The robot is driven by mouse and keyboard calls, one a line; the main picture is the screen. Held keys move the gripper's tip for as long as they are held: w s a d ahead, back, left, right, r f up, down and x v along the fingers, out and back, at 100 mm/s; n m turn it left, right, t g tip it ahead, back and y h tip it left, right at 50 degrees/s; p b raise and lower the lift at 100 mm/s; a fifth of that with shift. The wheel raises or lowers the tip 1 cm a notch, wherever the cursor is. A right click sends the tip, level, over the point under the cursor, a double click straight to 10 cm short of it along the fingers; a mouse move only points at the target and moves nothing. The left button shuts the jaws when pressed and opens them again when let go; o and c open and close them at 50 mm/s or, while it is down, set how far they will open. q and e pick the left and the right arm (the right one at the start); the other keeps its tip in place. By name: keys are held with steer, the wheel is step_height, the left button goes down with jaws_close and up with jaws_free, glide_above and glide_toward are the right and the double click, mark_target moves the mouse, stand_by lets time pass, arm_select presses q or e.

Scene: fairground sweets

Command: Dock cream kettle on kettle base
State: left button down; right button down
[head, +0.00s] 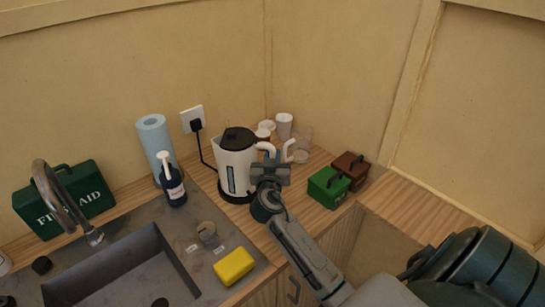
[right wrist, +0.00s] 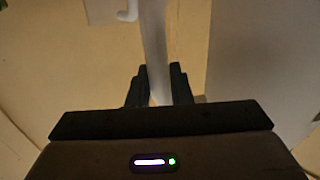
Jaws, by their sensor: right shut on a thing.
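The cream kettle (head: 236,166) with a black lid stands upright near the wall, in the middle of the head view. The black kettle base (head: 236,198) shows directly under it. I cannot tell whether the kettle is fully seated or slightly above it. My right gripper (head: 271,167) is at the kettle's right side, shut on its handle. In the right wrist view the pale handle (right wrist: 155,50) runs between the two dark fingers (right wrist: 158,90). The gripper hides part of the handle in the head view. My left gripper is not in view.
A socket with a black plug (head: 195,122) and cord is left of the kettle. Cups (head: 284,125) stand behind the gripper. Green (head: 328,187) and brown (head: 351,168) boxes are to the right. A soap bottle (head: 173,186), paper roll (head: 154,137) and sink (head: 120,268) are left.

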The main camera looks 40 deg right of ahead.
steer(key=shift+f+b, duration=0.2)
steer(key=shift+b, duration=0.1)
steer(key=c, duration=1.6)
jaws_free()
steer(key=shift+f, duration=0.15)
steer(key=shift+b+v, duration=1.4)
steer(key=shift+v, duration=4.15)
